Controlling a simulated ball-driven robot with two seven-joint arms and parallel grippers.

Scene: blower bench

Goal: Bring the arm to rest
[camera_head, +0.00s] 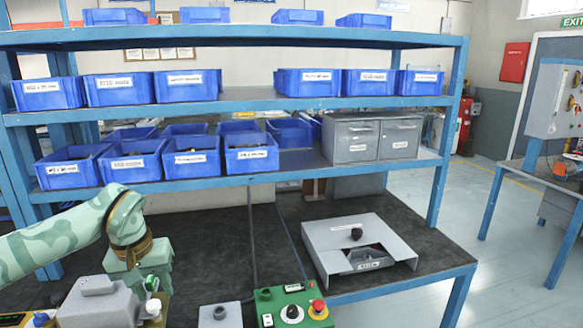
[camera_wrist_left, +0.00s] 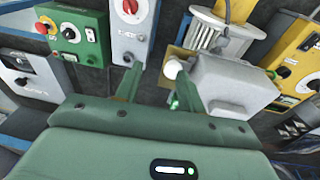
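My left arm (camera_head: 60,240), pale green with a camouflage pattern, comes in from the left in the head view. Its wrist bends down, and the left gripper (camera_head: 146,284) points at the devices along the bench's near edge. In the left wrist view the gripper's two green fingers (camera_wrist_left: 158,72) are apart, with nothing held between them. A white round knob (camera_wrist_left: 173,68) shows close to the right-hand finger; I cannot tell whether they touch. A grey housing (camera_wrist_left: 235,85) lies just right of the fingers. My right gripper is in neither view.
A green control box (camera_head: 293,306) with a red button and a grey switch box (camera_head: 220,315) stand right of the gripper. A grey open-topped unit (camera_head: 358,245) sits farther right. Shelves with blue bins (camera_head: 187,157) rise behind. The dark bench mat (camera_head: 215,250) is clear in the middle.

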